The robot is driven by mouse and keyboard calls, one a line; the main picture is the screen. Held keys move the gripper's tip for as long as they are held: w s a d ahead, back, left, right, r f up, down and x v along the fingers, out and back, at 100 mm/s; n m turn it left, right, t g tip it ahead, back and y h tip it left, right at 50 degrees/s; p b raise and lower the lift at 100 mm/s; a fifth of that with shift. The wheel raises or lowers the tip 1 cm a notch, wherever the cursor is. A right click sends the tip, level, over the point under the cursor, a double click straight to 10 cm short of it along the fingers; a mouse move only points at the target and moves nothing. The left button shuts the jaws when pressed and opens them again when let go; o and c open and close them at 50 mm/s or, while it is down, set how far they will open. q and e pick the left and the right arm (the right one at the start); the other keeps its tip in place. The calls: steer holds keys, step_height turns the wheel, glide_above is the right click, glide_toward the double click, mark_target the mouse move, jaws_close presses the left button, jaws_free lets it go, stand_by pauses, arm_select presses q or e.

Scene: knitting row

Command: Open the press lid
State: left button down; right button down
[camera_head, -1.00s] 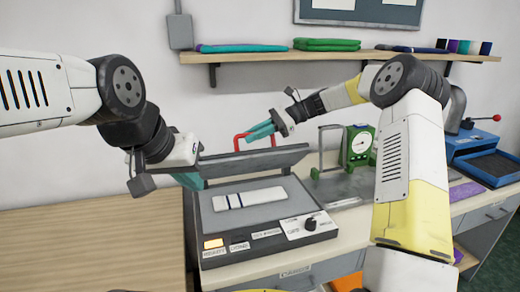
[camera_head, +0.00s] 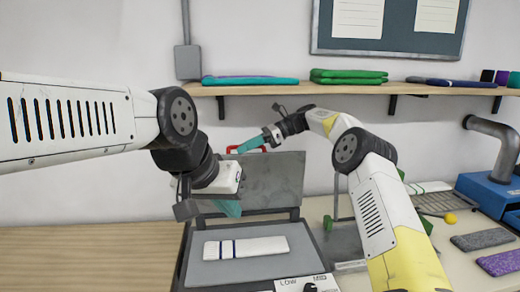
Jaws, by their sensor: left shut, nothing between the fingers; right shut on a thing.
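The press lid (camera_head: 272,177) is a grey plate standing steeply raised on its hinge behind the press bed (camera_head: 220,272). Its red handle (camera_head: 231,150) shows at the lid's upper left edge. My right gripper (camera_head: 242,149) is shut on this handle, with its teal fingers partly covering it. A white knitted strip with dark stripes (camera_head: 255,247) lies flat on the bed. My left gripper (camera_head: 230,209) is shut and empty, hanging in front of the lid's lower left part, above the bed's far left corner. It hides part of the lid.
A wall shelf (camera_head: 345,89) with folded textiles runs behind the lid. Control panel (camera_head: 309,284) is at the press's front edge. To the right, a blue machine (camera_head: 487,193) and grey and purple swatches (camera_head: 500,262) occupy the bench. The wooden surface (camera_head: 90,260) at left is clear.

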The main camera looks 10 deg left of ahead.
steer(key=shift+w+a+f, duration=0.2)
steer(key=shift+w+a, duration=0.05)
steer(key=shift+w, duration=0.45)
steer(key=c, duration=1.4)
jaws_free()
steer(key=shift+r, duration=0.1)
